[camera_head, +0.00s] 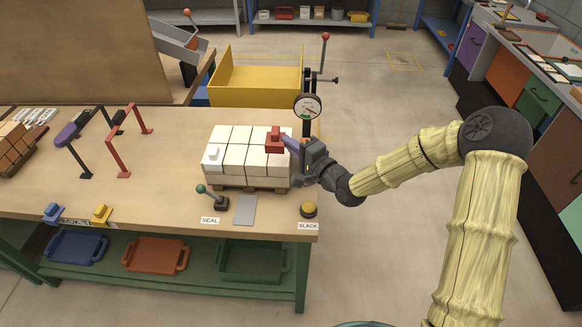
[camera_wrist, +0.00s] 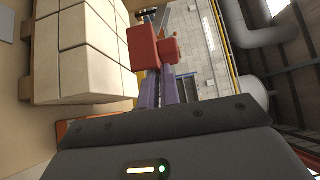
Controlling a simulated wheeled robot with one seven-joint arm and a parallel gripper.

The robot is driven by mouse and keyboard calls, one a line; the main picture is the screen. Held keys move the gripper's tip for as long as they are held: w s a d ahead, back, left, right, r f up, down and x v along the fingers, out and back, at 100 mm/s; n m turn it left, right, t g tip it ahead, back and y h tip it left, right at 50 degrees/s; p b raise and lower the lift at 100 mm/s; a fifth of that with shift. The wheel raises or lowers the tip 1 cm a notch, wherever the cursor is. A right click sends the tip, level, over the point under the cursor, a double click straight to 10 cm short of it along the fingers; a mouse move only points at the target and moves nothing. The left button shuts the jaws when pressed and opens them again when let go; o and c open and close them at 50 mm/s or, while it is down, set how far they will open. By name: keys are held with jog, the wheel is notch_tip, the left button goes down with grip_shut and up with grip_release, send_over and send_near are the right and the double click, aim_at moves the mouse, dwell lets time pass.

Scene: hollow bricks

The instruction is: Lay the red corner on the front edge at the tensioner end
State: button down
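The red corner (camera_head: 274,142) is at the right end of the cream brick stack (camera_head: 222,176), over its top. My gripper (camera_head: 286,143) reaches in from the right, its purple fingers shut on the red corner. In the wrist view, the red corner (camera_wrist: 143,46) sits at the tips of the purple fingers (camera_wrist: 171,92), beside the bricks (camera_wrist: 85,60). I cannot tell whether the corner touches the stack. The tensioner (camera_head: 308,105), with a round gauge and a red-knobbed lever, stands behind the stack's right end. A white corner (camera_head: 212,154) sits at the stack's front left top edge.
The stack stands on a wooden pallet (camera_head: 247,187). In front are a green-knobbed SEAL lever (camera_head: 214,198), a grey plate (camera_head: 245,210) and a yellow SLACK button (camera_head: 309,209). Blue (camera_head: 53,210) and yellow (camera_head: 101,213) corners lie front left. Red and dark frames (camera_head: 117,140) stand left of the stack.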

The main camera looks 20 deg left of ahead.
jog(key=shift+f, duration=0.35)
jog(key=shift+f, duration=0.1)
notch_tip(320, 180, down, 4)
jog(key=b, duration=0.3)
jog(key=shift+f, duration=0.15)
jog(key=shift+f, duration=0.1)
jog(key=c, duration=2)
grip_release()
jog(key=shift+b, duration=0.3)
jog(key=shift+o, duration=0.4)
